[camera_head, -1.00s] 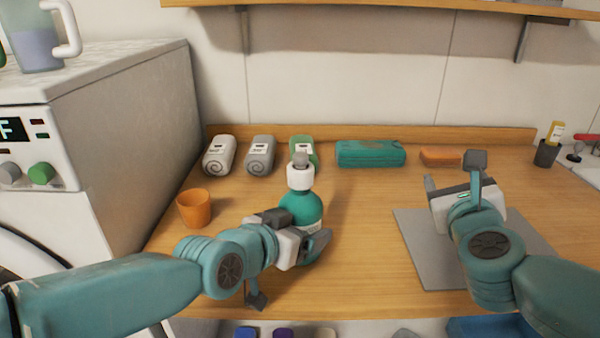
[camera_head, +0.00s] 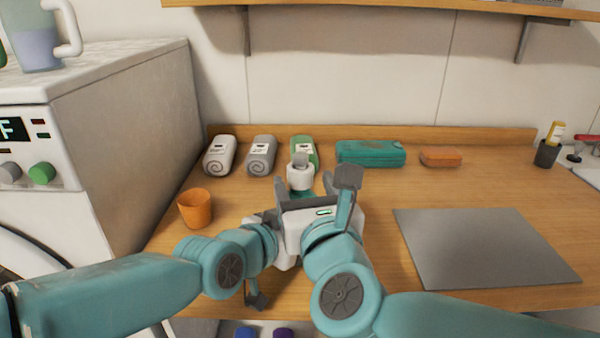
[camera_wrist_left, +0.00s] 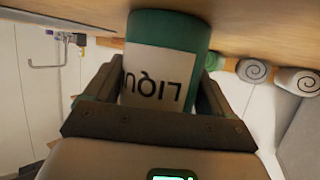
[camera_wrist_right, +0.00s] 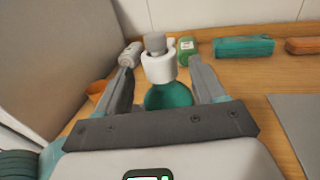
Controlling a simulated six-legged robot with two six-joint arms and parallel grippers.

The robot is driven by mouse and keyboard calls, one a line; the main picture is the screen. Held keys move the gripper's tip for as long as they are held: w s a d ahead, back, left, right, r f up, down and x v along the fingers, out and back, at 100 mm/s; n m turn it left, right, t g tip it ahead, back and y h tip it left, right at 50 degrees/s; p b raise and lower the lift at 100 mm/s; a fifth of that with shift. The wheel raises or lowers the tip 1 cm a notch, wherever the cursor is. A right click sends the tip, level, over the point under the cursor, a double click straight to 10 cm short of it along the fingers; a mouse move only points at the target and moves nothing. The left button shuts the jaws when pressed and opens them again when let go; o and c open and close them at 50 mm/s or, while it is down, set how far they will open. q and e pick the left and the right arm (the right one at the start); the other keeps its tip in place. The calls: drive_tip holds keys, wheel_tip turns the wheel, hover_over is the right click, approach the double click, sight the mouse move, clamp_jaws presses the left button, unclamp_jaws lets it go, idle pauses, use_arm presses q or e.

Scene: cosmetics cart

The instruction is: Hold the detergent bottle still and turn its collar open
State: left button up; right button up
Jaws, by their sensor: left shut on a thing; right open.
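The detergent bottle is teal with a white collar (camera_head: 300,177) and a grey top. In the head view its body is mostly hidden behind my right gripper (camera_head: 316,188). In the left wrist view its body (camera_wrist_left: 165,45), with a white label, lies between the fingers of my left gripper (camera_wrist_left: 155,95), which is shut on it. In the right wrist view the white collar (camera_wrist_right: 159,67) and teal shoulder (camera_wrist_right: 168,95) show between the spread fingers of my right gripper (camera_wrist_right: 163,85). That gripper is open, with visible gaps on both sides of the collar.
An orange cup (camera_head: 195,208) stands left of the bottle. Rolled towels (camera_head: 219,156), a teal case (camera_head: 370,153) and an orange block (camera_head: 441,157) line the back. A grey mat (camera_head: 485,247) lies bare at right. A wooden shelf (camera_head: 390,6) hangs above.

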drive_tip(key=x, duration=0.4)
drive_tip(key=shift+w, duration=0.15)
clamp_jaws()
drive_tip(key=shift+y, duration=0.3)
drive_tip(key=shift+r+n+g+y, duration=0.1)
drive_tip(key=shift+n+g+y, duration=0.7)
drive_tip(key=shift+n+y, duration=0.8)
